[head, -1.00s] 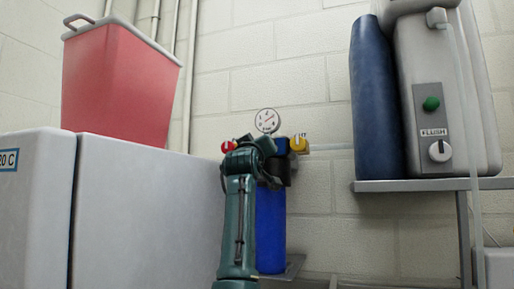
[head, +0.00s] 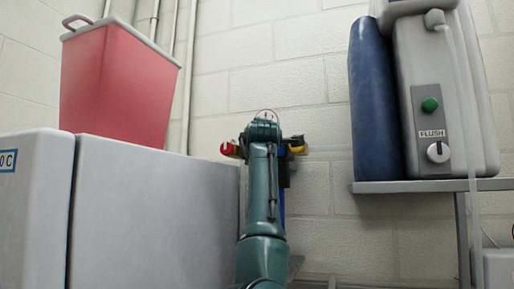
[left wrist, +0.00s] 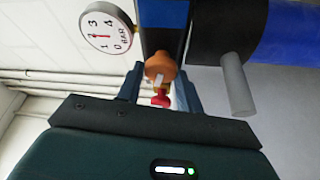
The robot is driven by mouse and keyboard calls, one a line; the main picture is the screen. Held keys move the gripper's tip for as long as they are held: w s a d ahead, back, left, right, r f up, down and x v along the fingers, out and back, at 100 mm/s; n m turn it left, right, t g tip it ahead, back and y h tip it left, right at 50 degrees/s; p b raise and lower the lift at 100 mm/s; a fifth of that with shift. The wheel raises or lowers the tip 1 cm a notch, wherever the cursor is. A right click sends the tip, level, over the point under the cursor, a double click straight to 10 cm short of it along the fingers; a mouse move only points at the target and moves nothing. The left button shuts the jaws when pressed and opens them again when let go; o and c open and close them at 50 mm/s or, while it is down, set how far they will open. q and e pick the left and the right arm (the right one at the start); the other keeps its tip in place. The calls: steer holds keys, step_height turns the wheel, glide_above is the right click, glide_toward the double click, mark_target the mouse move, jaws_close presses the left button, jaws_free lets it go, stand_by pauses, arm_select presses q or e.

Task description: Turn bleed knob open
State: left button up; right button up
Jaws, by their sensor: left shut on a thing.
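An orange knob (left wrist: 160,68) with a pale mark sits between the fingers of my left gripper (left wrist: 163,82) in the left wrist view. The gripper is shut on this knob. A red knob (left wrist: 160,101) shows just below it there. In the head view my left gripper (head: 263,130) is in front of the filter unit and hides its middle, including the orange knob. The red knob (head: 231,149) sticks out to the left of the hand, and a yellow knob (head: 298,147) to the right. My right gripper is in neither view.
A pressure gauge (left wrist: 105,27) is close to the left finger. A blue filter bowl (left wrist: 290,35) and a grey peg (left wrist: 237,85) are at the right. A grey cabinet (head: 150,200) stands left; a shelf (head: 430,186) with a flush unit (head: 470,100) is right.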

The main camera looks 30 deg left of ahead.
arm_select(q)
steer(key=shift+n+g+h, duration=0.3)
steer(key=shift+n+g, duration=0.1)
steer(key=shift+n, duration=0.7)
steer(key=o, duration=1)
steer(key=shift+s+d, duration=0.2)
steer(key=b+v, duration=0.5)
steer(key=v, duration=0.7)
steer(key=shift+s+d+r, duration=0.1)
steer(key=shift+s+d, duration=0.05)
steer(key=shift+s, duration=0.15)
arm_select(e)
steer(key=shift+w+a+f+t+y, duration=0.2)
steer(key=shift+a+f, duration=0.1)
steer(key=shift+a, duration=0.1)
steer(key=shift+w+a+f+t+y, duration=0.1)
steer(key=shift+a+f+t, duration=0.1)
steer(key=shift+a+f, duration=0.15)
